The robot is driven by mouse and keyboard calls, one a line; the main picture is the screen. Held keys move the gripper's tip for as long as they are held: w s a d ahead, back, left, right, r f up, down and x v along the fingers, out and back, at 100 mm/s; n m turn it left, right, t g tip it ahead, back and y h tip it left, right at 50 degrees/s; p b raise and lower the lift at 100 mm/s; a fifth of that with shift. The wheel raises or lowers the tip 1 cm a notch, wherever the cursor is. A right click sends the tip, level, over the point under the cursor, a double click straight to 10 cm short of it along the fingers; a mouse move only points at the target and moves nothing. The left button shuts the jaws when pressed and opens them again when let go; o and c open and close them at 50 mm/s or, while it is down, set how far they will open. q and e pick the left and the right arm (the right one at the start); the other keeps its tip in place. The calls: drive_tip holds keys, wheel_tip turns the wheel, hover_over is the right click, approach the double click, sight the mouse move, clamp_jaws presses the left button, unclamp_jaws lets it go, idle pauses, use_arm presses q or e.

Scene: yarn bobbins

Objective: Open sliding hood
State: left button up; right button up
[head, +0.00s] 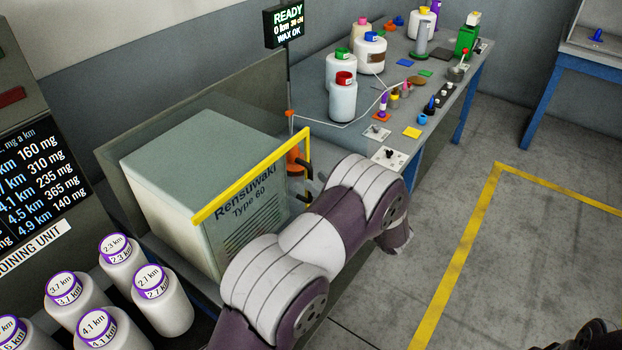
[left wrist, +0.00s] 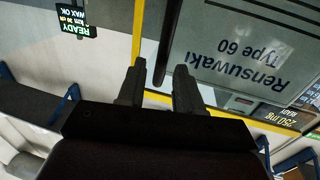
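The hood is a grey box (head: 205,150) with a yellow edge bar and "Rensuwaki Type 60" on its front. The hood front (left wrist: 235,50) also shows upside down in the left wrist view, with the yellow frame beside it. A dark part, likely my right gripper (head: 595,335), shows at the bottom right corner.
Several white bobbins (head: 162,300) stand at the lower left. A grey bench (head: 440,75) with bottles and small parts lies behind my arm. A status display (head: 285,23) reads READY. Floor at the right is clear, with a yellow line (head: 460,250).

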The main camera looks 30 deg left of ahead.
use_arm(q)
drive_tip(key=b+v, duration=0.1)
drive_tip(key=v, duration=0.8)
